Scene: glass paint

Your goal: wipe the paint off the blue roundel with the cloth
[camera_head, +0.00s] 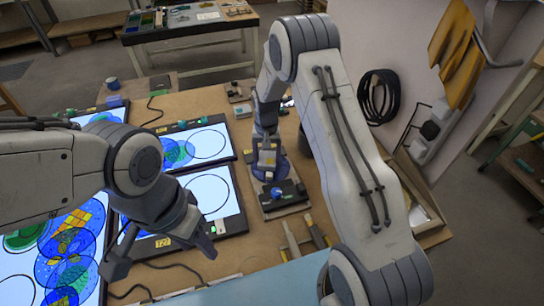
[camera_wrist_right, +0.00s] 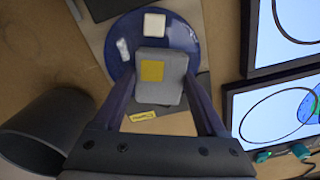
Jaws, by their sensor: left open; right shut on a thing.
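The blue roundel (camera_wrist_right: 185,38) is a dark blue disc at the top of the right wrist view. It bears a small whitish smear (camera_wrist_right: 122,50) and a pale square (camera_wrist_right: 154,24). In the head view the roundel (camera_head: 283,170) is partly hidden under my right gripper (camera_head: 267,152). In the right wrist view my right gripper (camera_wrist_right: 160,88) is shut on a grey pad with a yellow square, seemingly the cloth (camera_wrist_right: 160,95). The pad overlaps the disc's near edge; I cannot tell whether they touch. My left gripper (camera_head: 160,253) is open and empty over the left lit panels.
Lit panels (camera_head: 212,196) with drawn circles and blue glass lie left of the roundel. A dark fixture (camera_head: 283,193) stands just in front of it. Brushes or tools (camera_head: 318,232) lie nearer. A dark cylinder (camera_wrist_right: 40,125) stands at the wrist view's lower left.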

